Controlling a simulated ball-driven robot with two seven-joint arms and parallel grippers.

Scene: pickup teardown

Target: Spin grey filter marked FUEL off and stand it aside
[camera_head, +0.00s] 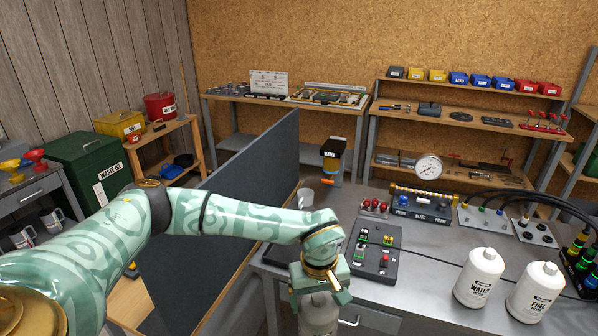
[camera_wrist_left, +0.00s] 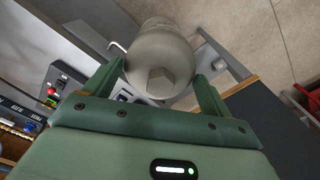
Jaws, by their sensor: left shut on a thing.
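My left gripper (camera_head: 321,288) is at the front edge of the grey bench, pointing down. It is shut on a grey filter (camera_head: 318,316), a rounded canister partly hidden below the gripper and cut by the frame's bottom edge. In the left wrist view the filter (camera_wrist_left: 162,58) sits between the two fingers, with a hexagonal nut on the end facing the camera. No FUEL marking shows on it in either view. My right gripper is not in view.
Two white canisters, labelled WATER FILTER (camera_head: 479,278) and FUEL FILTER (camera_head: 535,292), stand upright on the bench (camera_head: 420,300) at right. A button panel (camera_head: 374,252) lies beside my gripper. A dark partition (camera_head: 240,190) stands to the left. Bare bench top lies before the canisters.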

